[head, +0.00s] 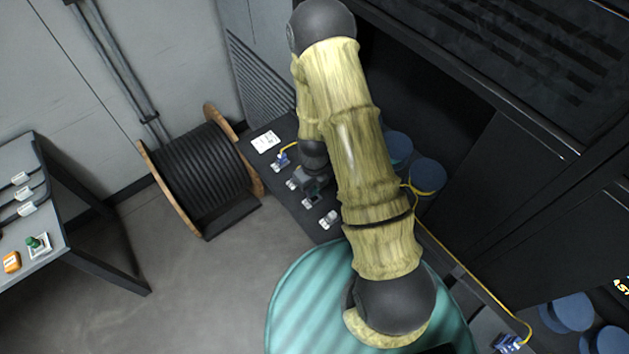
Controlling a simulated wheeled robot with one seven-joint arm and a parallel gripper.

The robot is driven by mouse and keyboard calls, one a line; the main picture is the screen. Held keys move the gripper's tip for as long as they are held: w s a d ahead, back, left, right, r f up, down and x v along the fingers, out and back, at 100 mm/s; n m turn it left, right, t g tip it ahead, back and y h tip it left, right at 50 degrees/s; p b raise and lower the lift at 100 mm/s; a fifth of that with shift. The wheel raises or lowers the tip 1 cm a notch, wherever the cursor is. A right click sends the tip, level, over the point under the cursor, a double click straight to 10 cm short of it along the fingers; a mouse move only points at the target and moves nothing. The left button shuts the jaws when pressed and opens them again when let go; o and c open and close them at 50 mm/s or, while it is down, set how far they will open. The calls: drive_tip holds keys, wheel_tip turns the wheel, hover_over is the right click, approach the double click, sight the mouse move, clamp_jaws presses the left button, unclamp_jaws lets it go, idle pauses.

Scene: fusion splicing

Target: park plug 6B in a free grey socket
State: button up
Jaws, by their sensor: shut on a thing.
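My gripper (306,183) is low over the dark bench (265,180), shut on a plug that is mostly hidden by the gripper and arm. No label on it can be read. A row of small grey sockets runs along the bench. The far one holds a blue plug (282,160) with a yellow cable. A socket (293,184) sits just left of the gripper, and another (311,202), with a dark green part, is just below it. The nearest grey socket (328,219) seems to hold no coloured plug. Whether the held plug touches a socket cannot be told.
A white card (265,141) lies at the bench's far end. Blue round spools (428,175) stand right of my arm, with a yellow cable passing by. A cable drum (195,180) stands on the floor. A side table (30,262) at left bears a green plug (38,243).

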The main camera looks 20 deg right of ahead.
drive_tip(key=shift+f, duration=1.2)
drive_tip(key=shift+f, duration=0.5)
idle(1.1)
drive_tip(key=o, duration=0.9)
drive_tip(key=shift+o, duration=0.2)
drive_tip(key=shift+r, duration=0.1)
wheel_tip(320, 180, up, 12)
drive_tip(key=shift+f, duration=0.1)
